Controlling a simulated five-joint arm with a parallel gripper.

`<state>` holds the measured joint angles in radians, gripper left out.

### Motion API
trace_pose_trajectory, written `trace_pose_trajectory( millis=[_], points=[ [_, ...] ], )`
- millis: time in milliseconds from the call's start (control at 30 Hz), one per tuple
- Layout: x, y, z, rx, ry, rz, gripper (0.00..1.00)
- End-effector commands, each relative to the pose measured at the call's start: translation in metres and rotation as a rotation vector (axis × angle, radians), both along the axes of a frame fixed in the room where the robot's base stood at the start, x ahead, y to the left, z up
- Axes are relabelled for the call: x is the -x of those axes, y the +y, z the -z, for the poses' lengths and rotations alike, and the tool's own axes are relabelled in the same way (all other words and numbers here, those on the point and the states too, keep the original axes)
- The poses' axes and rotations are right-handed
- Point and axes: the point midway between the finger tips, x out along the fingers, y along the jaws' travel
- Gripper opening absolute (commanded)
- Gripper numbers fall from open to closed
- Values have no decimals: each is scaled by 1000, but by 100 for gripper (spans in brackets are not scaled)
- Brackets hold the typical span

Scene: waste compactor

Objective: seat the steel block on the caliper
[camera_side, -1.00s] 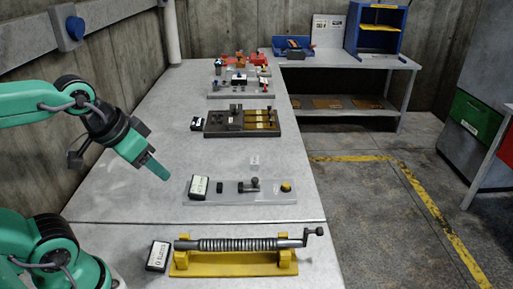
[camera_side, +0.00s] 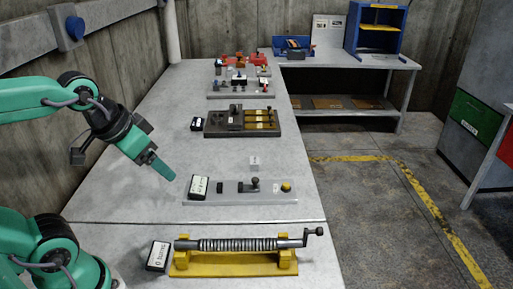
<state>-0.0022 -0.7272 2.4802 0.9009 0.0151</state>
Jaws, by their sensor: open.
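My gripper (camera_side: 163,168) hangs at the left over the grey bench, its green end pointing down and right, with nothing seen in it. The gap between its fingers is hard to make out from this side. A small pale grey block (camera_side: 254,161) stands on the bench, to the right of my gripper and apart from it; it may be the steel block. I cannot clearly identify the caliper. The grey plate (camera_side: 270,197) just in front of the pale block carries a small black block (camera_side: 220,187), a dark lever-like fitting (camera_side: 250,185) and a yellow knob (camera_side: 286,186).
A yellow stand (camera_side: 232,264) with a ribbed steel shaft (camera_side: 240,244) is at the front. A dark fixture with brass bars (camera_side: 260,118) lies farther back, with more fixtures behind it. Black-and-white boxes (camera_side: 158,256) stand beside some stations. The bench's left side is mostly clear.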

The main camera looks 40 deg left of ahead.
Motion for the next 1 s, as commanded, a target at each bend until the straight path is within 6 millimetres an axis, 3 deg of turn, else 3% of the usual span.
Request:
trace_pose_trajectory(
  millis=[267,533,1000],
  points=[
    [-35,4,-14,-41,35,66,73],
    [-90,11,-26,-96,79,168,73],
    [-192,30,-12,-178,158,353,73]
  ],
)
